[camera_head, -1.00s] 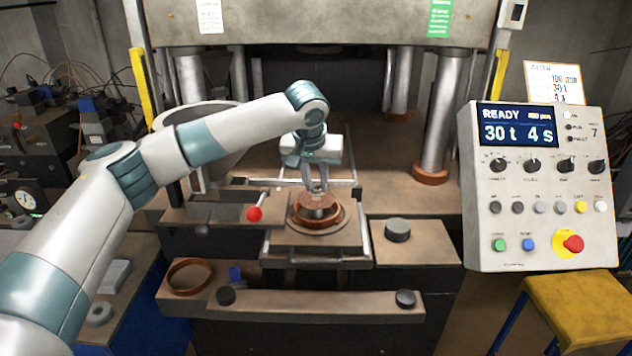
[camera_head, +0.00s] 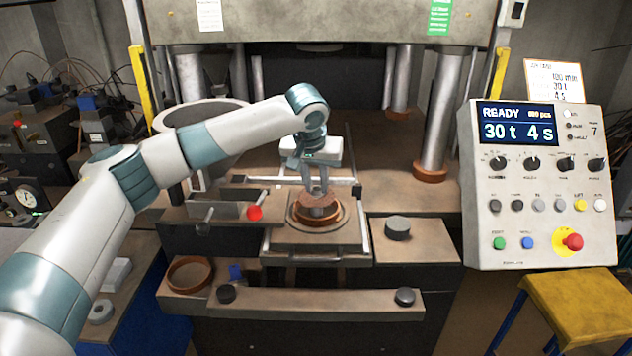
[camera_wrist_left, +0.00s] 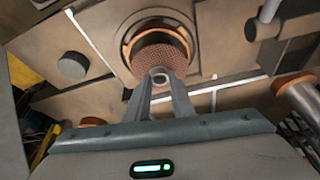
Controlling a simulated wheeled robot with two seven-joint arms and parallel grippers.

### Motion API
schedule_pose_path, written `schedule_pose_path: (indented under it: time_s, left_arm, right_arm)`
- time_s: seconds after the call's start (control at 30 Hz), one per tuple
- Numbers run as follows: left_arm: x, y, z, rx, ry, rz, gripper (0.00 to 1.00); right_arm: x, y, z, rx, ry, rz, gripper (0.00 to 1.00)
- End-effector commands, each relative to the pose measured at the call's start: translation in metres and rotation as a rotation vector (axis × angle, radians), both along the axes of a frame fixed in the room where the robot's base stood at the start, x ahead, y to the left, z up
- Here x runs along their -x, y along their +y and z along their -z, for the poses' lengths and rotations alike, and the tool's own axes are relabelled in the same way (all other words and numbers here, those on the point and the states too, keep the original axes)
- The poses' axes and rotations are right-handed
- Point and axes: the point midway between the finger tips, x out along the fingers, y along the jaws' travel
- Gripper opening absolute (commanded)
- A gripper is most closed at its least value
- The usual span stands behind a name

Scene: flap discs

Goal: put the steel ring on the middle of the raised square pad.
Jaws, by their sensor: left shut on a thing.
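My left gripper (camera_head: 317,192) points straight down over the press table. In the left wrist view its fingers (camera_wrist_left: 160,92) are shut on a small steel ring (camera_wrist_left: 159,76). The ring shows at the fingertips in front of a round brown mesh disc (camera_wrist_left: 160,52). The disc lies inside a copper-coloured round mould (camera_head: 316,222) on the square plate (camera_head: 287,243), which I take for the raised pad. The fingertips are over the middle of the disc. I cannot tell whether the ring touches it. My right gripper is not in view.
A control panel (camera_head: 535,205) stands at the right and a steel column (camera_head: 437,115) at the back right. A red knob (camera_head: 254,213) is left of the plate. A dark round puck (camera_head: 398,230) sits on the right block. An empty brown ring (camera_head: 190,273) lies at the front left.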

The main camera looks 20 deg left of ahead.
Motion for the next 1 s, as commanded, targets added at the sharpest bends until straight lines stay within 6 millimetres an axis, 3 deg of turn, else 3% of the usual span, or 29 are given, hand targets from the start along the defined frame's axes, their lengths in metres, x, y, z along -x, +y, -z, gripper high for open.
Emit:
schedule_pose_path:
  time_s: [0.8, 0.83, 0.9, 1.0]
  left_arm:
    - [0.0001, -0.0001, 0.0049, 0.0, 0.0, 0.0, 0.01]
    - [0.0001, -0.0001, 0.0049, 0.0, 0.0, 0.0, 0.29]
    - [0.0001, -0.0001, 0.0049, 0.0, 0.0, 0.0, 0.43]
    - [0.0001, -0.0001, 0.0049, 0.0, 0.0, 0.0, 0.43]
  right_arm:
    - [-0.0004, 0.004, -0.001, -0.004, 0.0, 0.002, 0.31]
    - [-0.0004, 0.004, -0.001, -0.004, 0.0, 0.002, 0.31]
    - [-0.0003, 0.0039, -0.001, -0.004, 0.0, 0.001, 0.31]
    - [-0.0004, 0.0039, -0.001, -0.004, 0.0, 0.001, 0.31]
